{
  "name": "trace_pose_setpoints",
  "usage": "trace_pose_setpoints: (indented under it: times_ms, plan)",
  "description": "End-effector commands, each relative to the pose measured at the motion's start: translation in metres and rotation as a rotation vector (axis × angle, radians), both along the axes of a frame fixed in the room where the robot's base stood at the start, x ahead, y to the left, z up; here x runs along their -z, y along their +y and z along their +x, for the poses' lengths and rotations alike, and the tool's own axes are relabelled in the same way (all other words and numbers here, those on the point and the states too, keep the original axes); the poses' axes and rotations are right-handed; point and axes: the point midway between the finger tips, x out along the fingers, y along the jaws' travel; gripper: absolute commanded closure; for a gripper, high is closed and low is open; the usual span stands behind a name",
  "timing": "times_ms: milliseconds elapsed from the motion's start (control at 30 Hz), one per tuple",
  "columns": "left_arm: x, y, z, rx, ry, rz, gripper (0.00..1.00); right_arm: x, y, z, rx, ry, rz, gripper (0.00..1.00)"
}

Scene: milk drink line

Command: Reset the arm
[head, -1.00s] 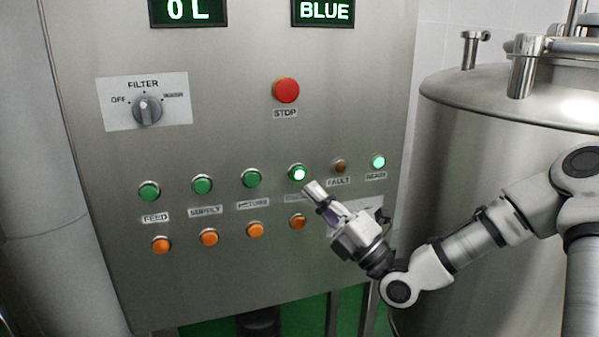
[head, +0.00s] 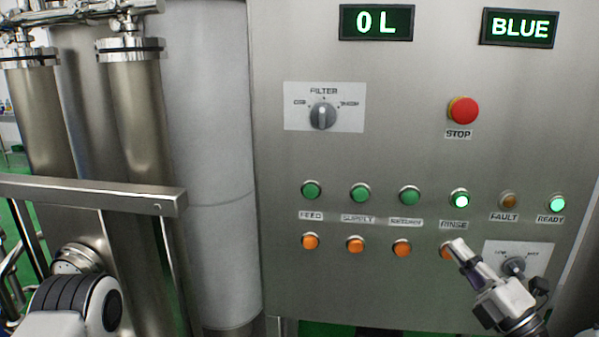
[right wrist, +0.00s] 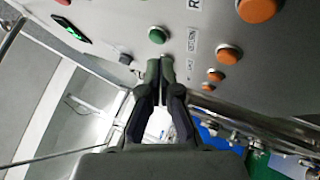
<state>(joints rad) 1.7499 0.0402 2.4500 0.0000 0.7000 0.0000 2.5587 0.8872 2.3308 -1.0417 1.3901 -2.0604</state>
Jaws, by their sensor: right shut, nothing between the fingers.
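My right gripper (head: 459,247) is shut and empty in front of the lower right of the steel control panel (head: 400,290). In the head view its tip covers part of the orange button below RINSE. The right wrist view also shows the shut fingers (right wrist: 167,75), with green and orange buttons beyond them. I cannot tell whether the fingertips touch the panel. The RINSE button (head: 459,200) and the READY lamp (head: 557,204) are lit. Part of my left arm shows at the lower left of the head view, but its gripper is out of view.
The panel has a red STOP button (head: 462,110), a FILTER knob (head: 323,115), several green and orange buttons, and displays reading 0 L (head: 377,22) and BLUE (head: 519,27). A steel rail (head: 90,193) and upright cylinders (head: 135,110) stand at the left.

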Motion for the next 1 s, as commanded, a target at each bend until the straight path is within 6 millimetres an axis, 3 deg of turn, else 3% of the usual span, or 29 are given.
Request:
trace_pose_setpoints:
  times_ms: [133,267,300,367,400,467,533,600,700,833,1000]
  plan:
    - [0.000,0.000,0.000,0.000,0.000,0.000,0.60,0.117,0.055,0.001,-0.097,0.298,-0.145,1.00]
    - [0.000,0.000,0.000,0.000,0.000,0.000,0.60,0.229,0.089,-0.023,-0.153,0.675,-0.160,1.00]
    - [0.000,0.000,0.000,0.000,0.000,0.000,0.60,0.262,0.097,-0.037,-0.158,0.809,-0.137,1.00]
    - [0.000,0.000,0.000,0.000,0.000,0.000,0.60,0.310,0.107,-0.063,-0.147,1.021,-0.083,1.00]
    - [0.000,0.000,0.000,0.000,0.000,0.000,0.60,0.340,0.111,-0.083,-0.122,1.166,-0.036,1.00]
    - [0.000,0.000,0.000,0.000,0.000,0.000,0.60,0.382,0.114,-0.119,-0.050,1.393,0.056,1.00]
    - [0.000,0.000,0.000,0.000,0.000,0.000,0.60,0.423,0.112,-0.168,0.112,1.659,0.209,1.00]
    - [0.000,0.000,0.000,0.000,0.000,0.000,0.60,0.450,0.102,-0.214,0.380,1.870,0.432,1.00]
    - [0.000,0.000,0.000,0.000,0.000,0.000,0.60,0.457,0.081,-0.245,0.797,1.944,0.822,1.00]
    - [0.000,0.000,0.000,0.000,0.000,0.000,0.60,0.458,0.066,-0.267,1.171,1.858,1.239,1.00]
    - [0.000,0.000,0.000,0.000,0.000,0.000,0.60,0.458,0.065,-0.271,1.279,1.794,1.418,1.00]
